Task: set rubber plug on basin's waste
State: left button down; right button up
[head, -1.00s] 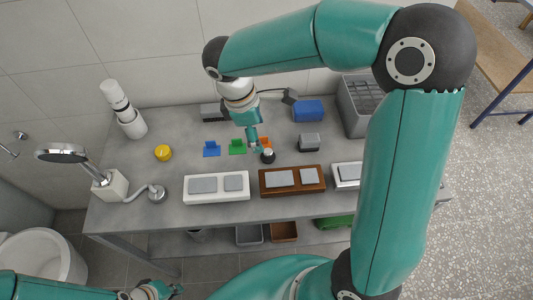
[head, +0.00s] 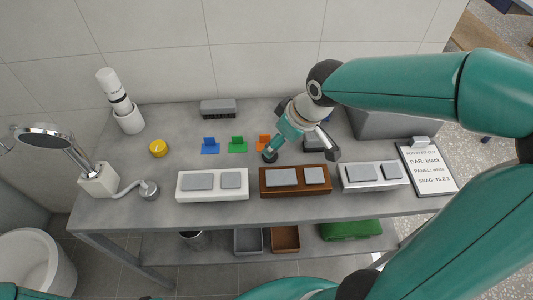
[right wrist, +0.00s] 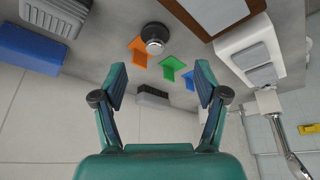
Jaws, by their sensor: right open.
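A small round black piece with a grey top, which looks like the rubber plug (right wrist: 154,36), stands on the grey bench beside the orange bracket. In the head view the plug (head: 269,157) shows just at the tip of my right gripper (head: 277,148). In the right wrist view my right gripper (right wrist: 160,78) is open and empty, its fingers wide apart, with the plug beyond the fingertips and apart from them. A white round bowl (head: 38,262), perhaps the basin, is at lower left in the head view; I cannot make out its waste. My left gripper is not clearly in view.
Orange (head: 264,141), green (head: 237,144) and blue (head: 210,146) brackets stand left of the plug. White (head: 212,196) and brown (head: 293,191) panels lie in front. A brush (head: 218,107), yellow disc (head: 158,148) and shower head (head: 45,137) are also around.

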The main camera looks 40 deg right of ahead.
jog(key=x, duration=0.3)
jog(key=shift+w, duration=0.1)
jog(key=shift+d+x, duration=0.15)
jog(key=shift+x, duration=1.2)
jog(key=shift+d+x, duration=0.15)
jog(key=shift+x, duration=1.2)
jog(key=shift+w, duration=0.15)
jog(key=c, duration=1.2)
jog(key=shift+r, duration=0.1)
